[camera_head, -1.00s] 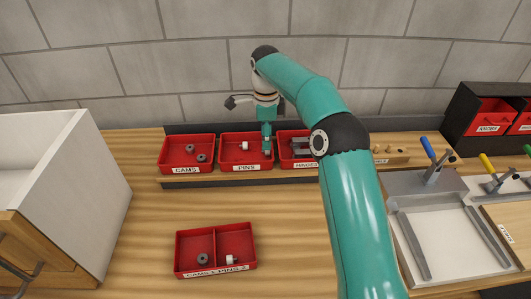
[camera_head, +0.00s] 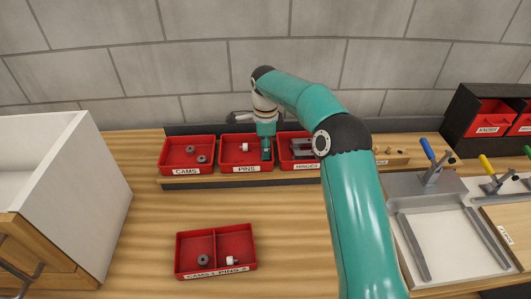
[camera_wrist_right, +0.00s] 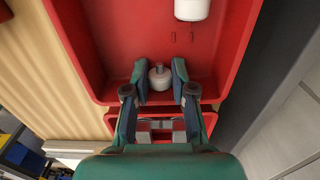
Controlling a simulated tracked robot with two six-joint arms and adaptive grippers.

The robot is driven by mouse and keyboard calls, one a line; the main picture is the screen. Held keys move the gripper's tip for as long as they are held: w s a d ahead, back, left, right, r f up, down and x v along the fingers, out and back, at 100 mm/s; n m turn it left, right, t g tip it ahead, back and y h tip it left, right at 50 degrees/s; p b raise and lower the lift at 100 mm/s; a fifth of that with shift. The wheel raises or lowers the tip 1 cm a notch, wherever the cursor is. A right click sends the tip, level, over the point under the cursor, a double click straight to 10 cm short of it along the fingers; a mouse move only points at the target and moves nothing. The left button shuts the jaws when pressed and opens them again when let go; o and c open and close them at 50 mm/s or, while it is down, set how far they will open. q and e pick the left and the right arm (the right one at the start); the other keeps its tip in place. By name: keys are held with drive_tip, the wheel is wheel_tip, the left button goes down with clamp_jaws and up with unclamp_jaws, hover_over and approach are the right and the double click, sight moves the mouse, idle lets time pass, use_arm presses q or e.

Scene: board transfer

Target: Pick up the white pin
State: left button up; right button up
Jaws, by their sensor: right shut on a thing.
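My right gripper (camera_head: 266,155) reaches down into the right part of the red PINS bin (camera_head: 240,168). In the right wrist view the gripper (camera_wrist_right: 160,75) is shut on a white pin (camera_wrist_right: 160,79), which stands between its two fingers near the wall of the bin. In the head view this pin is hidden by the gripper. A second white pin (camera_head: 243,147) lies in the same bin, apart from the fingers; it also shows in the right wrist view (camera_wrist_right: 192,8). My left gripper is not in view.
The CAMS bin (camera_head: 186,171) is to the left and the HINGES bin (camera_head: 300,165) close to the right. A divided red tray (camera_head: 215,253) in front holds a grey cam (camera_head: 203,260) and a white pin (camera_head: 232,260). A metal fixture (camera_head: 450,245) stands at the right.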

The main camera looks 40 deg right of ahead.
drive_tip(key=shift+r, duration=0.5)
wheel_tip(320, 180, up, 9)
drive_tip(key=p, duration=0.1)
drive_tip(key=s+a+r+n+b, duration=0.3)
drive_tip(key=s+a+n+b, duration=0.45)
drive_tip(key=s+a, duration=1.05)
drive_tip(key=n, duration=0.2)
hover_over(240, 242)
drive_tip(key=shift+m, duration=0.25)
wheel_tip(240, 242, down, 15)
drive_tip(key=shift+f, duration=2.35)
